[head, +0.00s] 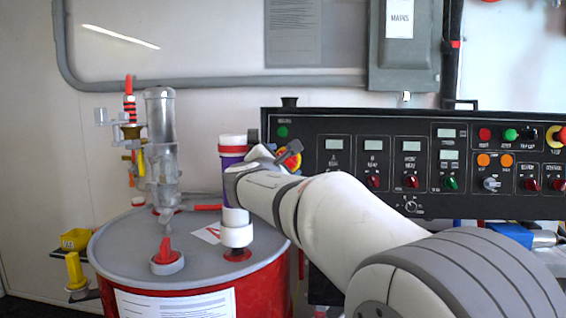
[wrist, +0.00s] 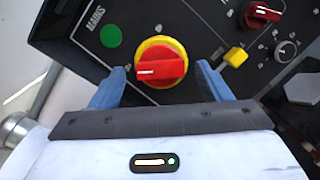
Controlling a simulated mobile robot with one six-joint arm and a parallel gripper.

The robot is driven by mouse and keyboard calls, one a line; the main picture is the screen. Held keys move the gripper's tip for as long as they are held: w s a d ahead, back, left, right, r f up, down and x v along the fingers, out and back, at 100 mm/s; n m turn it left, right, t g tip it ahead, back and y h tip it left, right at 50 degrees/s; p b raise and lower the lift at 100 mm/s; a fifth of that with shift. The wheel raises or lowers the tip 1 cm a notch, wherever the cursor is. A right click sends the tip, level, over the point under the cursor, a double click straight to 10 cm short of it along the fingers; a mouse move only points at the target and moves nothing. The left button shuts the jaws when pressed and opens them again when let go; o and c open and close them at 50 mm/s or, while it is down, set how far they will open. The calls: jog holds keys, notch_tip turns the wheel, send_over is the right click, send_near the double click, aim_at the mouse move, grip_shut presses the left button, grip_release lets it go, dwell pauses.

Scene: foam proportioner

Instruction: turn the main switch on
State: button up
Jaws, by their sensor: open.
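The main switch (wrist: 161,64) is a red rotary knob on a yellow round plate in the wrist view, on the black panel beside the "MAINS" label. A white mark on the knob points left in that view. The switch also shows in the head view (head: 292,158), partly hidden by my gripper. My gripper (wrist: 157,84) is open, with one blue finger on each side of the switch. I cannot tell whether the fingers touch it. A green round lamp (wrist: 111,36) sits beside the switch.
The black control panel (head: 320,120) carries displays, knobs and buttons on the right. A yellow toggle (wrist: 235,57) is close to my right finger in the wrist view.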

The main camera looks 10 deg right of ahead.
jog(key=shift+w+d, duration=0.2)
jog(key=shift+w, duration=0.1)
jog(key=shift+c, duration=0.5)
